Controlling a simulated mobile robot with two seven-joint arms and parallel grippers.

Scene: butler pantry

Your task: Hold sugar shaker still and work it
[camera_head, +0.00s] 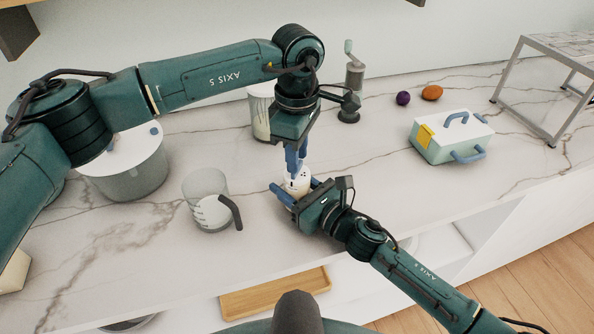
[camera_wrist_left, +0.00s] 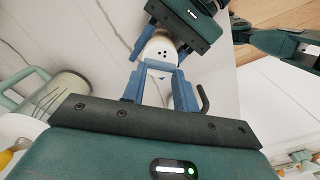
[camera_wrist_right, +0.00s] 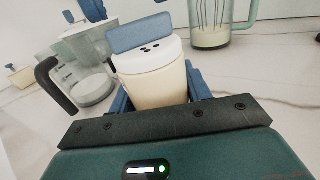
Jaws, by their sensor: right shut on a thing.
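The sugar shaker (camera_head: 299,180) is a small cream-white cup with dark holes in its top, upright on the marble counter. My right gripper (camera_head: 297,196) is shut on its body from the front right. The shaker fills the middle of the right wrist view (camera_wrist_right: 158,82), its base hidden by my gripper. My left gripper (camera_head: 296,165) points down at the shaker's top from above. In the left wrist view its blue fingers (camera_wrist_left: 158,82) stand apart beside the holed top (camera_wrist_left: 160,52). One blue finger lies across the lid in the right wrist view; contact is unclear.
A clear jug (camera_head: 206,200) with a dark handle stands close left of the shaker. A jar with a whisk (camera_head: 262,112) and a grinder (camera_head: 350,95) stand behind. A large pot (camera_head: 128,172) is left. A pale green box (camera_head: 452,143) and metal rack (camera_head: 520,90) are right.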

